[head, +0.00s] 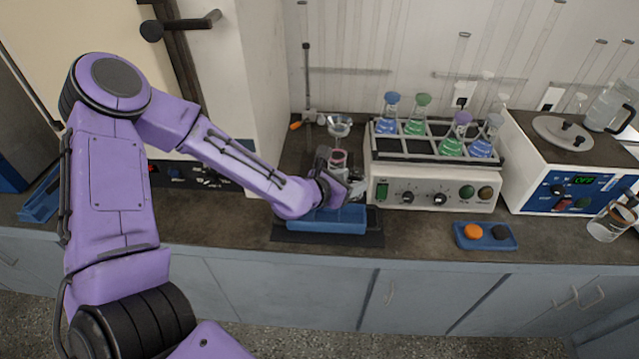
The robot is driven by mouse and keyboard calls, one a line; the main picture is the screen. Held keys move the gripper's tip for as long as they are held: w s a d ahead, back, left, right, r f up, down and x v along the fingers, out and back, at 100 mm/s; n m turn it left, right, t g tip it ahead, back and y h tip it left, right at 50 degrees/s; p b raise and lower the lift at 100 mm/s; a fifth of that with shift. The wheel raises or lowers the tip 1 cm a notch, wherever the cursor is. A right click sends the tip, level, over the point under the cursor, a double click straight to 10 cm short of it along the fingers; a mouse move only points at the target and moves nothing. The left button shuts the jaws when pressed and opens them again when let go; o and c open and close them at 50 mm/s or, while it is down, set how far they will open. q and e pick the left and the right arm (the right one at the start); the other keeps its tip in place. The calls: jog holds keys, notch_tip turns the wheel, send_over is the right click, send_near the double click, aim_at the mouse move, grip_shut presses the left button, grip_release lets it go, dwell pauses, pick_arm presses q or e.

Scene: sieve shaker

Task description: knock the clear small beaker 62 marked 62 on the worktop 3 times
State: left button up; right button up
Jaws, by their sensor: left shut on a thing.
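My left gripper (352,187) reaches in from the left, just above a blue block-like tray (328,220) near the worktop's front edge. It is shut on a small clear glass vessel (340,158) with a reddish band, which is partly hidden by the gripper. No marking on it is readable from here, so I cannot tell whether it is beaker 62. Whether its base touches anything is hidden. Another clear beaker (607,224) is at the far right on the worktop (405,228). My right gripper is out of view.
A stand with a funnel (339,124) is behind the gripper. A shaker with several coloured flasks (432,187) stands to its right, then a blue-fronted device (555,190). A small blue tray (485,237) holds orange and dark round pieces. Bare worktop lies between the two trays.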

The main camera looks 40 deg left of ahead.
pick_arm(q)
jog(key=shift+m+g+h, duration=0.3)
jog(key=shift+m+h, duration=0.5)
jog(key=shift+h, duration=0.1)
jog(key=s+a+f+p, duration=0.1)
jog(key=s+a+f, duration=0.1)
jog(key=a+f, duration=0.1)
jog(key=s+a+f+p, duration=0.1)
jog(key=a+f, duration=0.1)
jog(key=shift+s+a+p, duration=0.2)
jog(key=shift+p, duration=0.1)
notch_tip(320, 180, down, 3)
jog(key=b, duration=0.3)
jog(key=shift+f, duration=0.2)
jog(key=shift+s+r, duration=0.1)
jog(key=shift+r, duration=0.05)
